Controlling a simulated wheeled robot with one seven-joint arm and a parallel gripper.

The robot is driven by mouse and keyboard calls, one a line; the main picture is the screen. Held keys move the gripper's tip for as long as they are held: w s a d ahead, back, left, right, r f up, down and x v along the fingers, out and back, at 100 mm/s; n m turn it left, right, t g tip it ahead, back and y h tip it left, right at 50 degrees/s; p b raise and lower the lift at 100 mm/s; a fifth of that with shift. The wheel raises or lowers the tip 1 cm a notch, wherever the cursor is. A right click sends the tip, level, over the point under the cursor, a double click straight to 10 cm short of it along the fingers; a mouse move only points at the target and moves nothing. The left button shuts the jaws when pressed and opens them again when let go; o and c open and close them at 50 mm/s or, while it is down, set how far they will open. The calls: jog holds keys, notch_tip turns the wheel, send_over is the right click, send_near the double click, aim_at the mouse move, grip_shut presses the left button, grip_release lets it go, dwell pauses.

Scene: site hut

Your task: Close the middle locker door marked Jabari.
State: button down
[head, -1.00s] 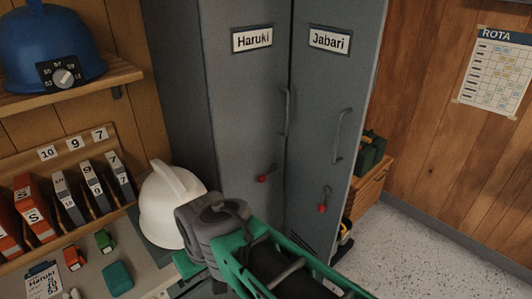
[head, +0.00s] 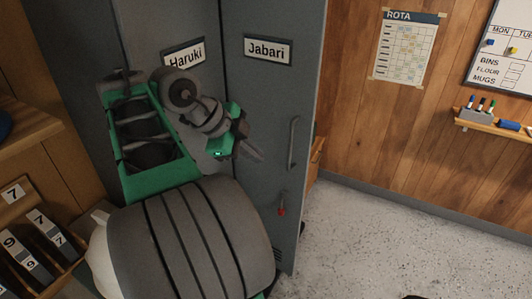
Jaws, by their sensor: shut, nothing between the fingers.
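The grey Jabari locker door (head: 262,120) stands swung out, at an angle to the Haruki door. Its free edge is on the right, with floor and wood wall showing past it. It has a name plate (head: 268,49), a bar handle (head: 292,143) near the free edge and a red-tagged key (head: 281,210) below. My gripper (head: 252,146) is shut and empty, its fingers pointing right, in front of the left part of the Jabari door. I cannot tell whether it touches the door. My arm hides the door's lower left and much of the Haruki door (head: 171,22).
A binder rack (head: 38,240) and white helmet (head: 98,255) are at lower left, partly hidden by my arm. A rota sheet (head: 406,48), whiteboard (head: 505,45) and pen shelf (head: 495,125) are on the right wall.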

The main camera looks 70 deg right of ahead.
jog(key=s+d+f, duration=0.4)
jog(key=d+f, duration=0.4)
jog(key=shift+d, duration=0.35)
jog(key=shift+s, duration=0.1)
